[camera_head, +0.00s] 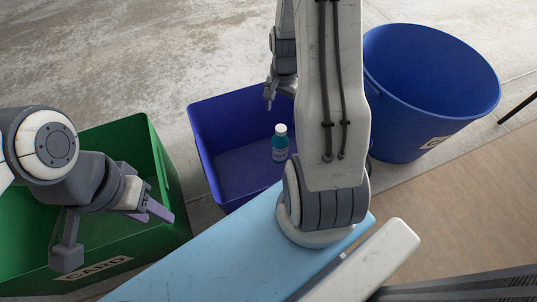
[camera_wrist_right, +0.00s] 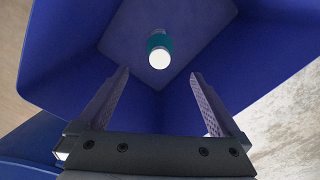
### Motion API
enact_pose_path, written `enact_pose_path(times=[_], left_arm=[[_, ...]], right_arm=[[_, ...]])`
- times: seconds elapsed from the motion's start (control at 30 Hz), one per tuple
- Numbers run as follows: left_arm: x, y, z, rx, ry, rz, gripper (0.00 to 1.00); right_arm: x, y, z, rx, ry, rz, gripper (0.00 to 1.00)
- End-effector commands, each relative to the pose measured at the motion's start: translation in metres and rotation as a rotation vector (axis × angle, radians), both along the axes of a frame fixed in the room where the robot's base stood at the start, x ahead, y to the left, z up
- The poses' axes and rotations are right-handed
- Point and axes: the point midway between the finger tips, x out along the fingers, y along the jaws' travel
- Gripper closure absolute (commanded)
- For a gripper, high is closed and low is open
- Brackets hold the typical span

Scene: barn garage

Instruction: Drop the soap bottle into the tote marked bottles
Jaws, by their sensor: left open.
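The soap bottle (camera_head: 280,142), teal with a white cap, shows upright within the outline of the rectangular blue tote (camera_head: 203,140). In the right wrist view the bottle (camera_wrist_right: 159,50) is seen cap-first beyond the fingertips, inside the blue tote (camera_wrist_right: 70,60). I cannot tell whether it touches the tote's floor. No marking shows on this tote. My right gripper (camera_wrist_right: 160,82) is open and empty above the tote; its fingers (camera_head: 269,97) also show in the head view, apart from the bottle. My left gripper (camera_head: 152,211) is open over the green tote (camera_head: 150,135).
The green tote bears a label reading CARD (camera_head: 93,268). A round blue bin (camera_head: 405,125) with a partly hidden label stands at the right. A light blue surface (camera_head: 215,260) lies in front, and my right arm crosses the middle of the head view.

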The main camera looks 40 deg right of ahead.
Motion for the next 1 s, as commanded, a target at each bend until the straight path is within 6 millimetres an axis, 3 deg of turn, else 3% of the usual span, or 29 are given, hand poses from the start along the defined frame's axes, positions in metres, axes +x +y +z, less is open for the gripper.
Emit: enact_pose_path(times=[0.23, 0.5, 0.7, 1.0], left_arm=[[0.000, 0.000, 0.008, 0.000, 0.000, 0.000, 0.55], [0.000, 0.000, 0.040, 0.000, 0.000, 0.000, 0.55], [0.000, 0.000, 0.055, 0.000, 0.000, 0.000, 0.55], [0.000, 0.000, 0.059, 0.000, 0.000, 0.000, 0.55]], right_arm=[[0.000, 0.000, 0.012, -0.001, -0.001, 0.000, 0.00], [0.001, 0.000, 0.066, -0.002, -0.003, 0.000, 0.00], [0.000, 0.000, 0.096, -0.002, -0.002, 0.000, 0.00], [0.000, 0.000, 0.105, 0.000, 0.000, 0.000, 0.00]])
